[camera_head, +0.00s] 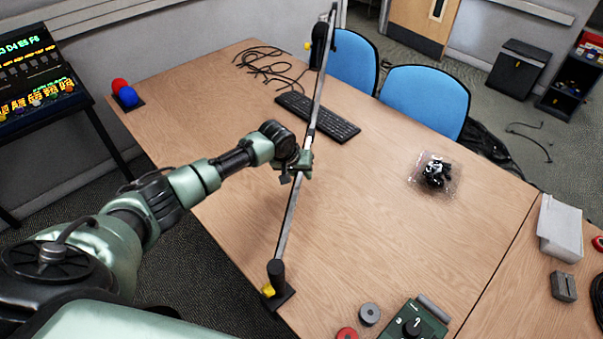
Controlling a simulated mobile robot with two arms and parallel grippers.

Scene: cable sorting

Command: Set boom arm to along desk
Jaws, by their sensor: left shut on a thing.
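The boom arm (318,95) is a long thin grey bar. It runs from a black post with a yellow knob (278,273) at the desk's near edge, across the desk (370,220), to the far edge. A black piece (320,45) with a yellow part is near its far end. My left gripper (303,163) is shut on the bar around its middle. The fingers are small in view and partly hidden by the wrist. My right gripper is not in view.
A black keyboard (318,117) lies just beyond my gripper, under the bar. Loose black cables (268,68) lie at the far left. A clear bag of black parts (436,174) is at right. A green box with a dial (415,322) stands near. Blue chairs (425,95) stand behind.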

